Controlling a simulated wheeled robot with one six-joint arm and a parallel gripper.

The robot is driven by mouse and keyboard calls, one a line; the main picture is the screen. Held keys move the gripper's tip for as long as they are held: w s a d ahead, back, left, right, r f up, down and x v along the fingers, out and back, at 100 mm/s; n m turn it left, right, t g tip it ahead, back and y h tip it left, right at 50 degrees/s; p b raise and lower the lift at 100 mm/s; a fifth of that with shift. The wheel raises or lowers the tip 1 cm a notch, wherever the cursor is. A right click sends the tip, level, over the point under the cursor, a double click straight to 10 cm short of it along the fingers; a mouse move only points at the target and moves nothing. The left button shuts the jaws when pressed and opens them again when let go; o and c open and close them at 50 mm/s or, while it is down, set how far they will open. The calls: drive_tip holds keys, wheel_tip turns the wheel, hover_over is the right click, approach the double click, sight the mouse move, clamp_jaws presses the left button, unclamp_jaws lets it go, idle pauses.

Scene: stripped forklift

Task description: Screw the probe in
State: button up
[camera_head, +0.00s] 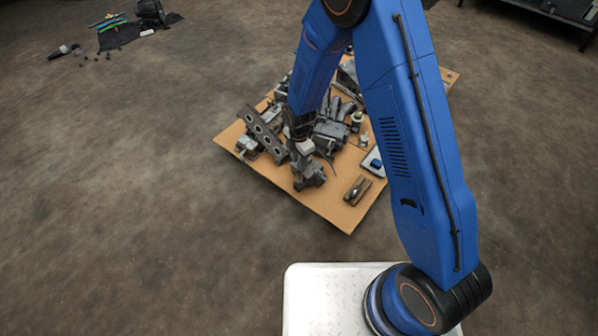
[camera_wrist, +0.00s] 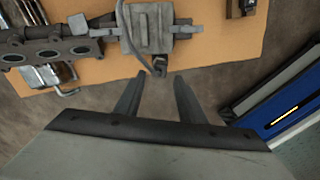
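My gripper (camera_wrist: 157,82) is open and empty in the wrist view, its two dark fingers apart with bare floor between them. Just beyond the fingertips, a thin dark hooked piece (camera_wrist: 158,67) hangs from a grey block-shaped part (camera_wrist: 152,28). I cannot tell whether this piece is the probe. A dark metal part with several oval openings (camera_wrist: 48,53) lies to the left; it also shows in the head view as a bar with round holes (camera_head: 262,132). In the head view my arm reaches down over the parts, and my fingertips cannot be made out.
The parts lie crowded on a tan board (camera_head: 335,212) on the brown floor. A small metal piece (camera_head: 357,190) and a blue-and-white item (camera_head: 374,162) lie at its right side. A dark mat with tools (camera_head: 122,33) is far left.

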sight(299, 176)
drive_tip(key=shift+f, duration=3.4)
clamp_jaws()
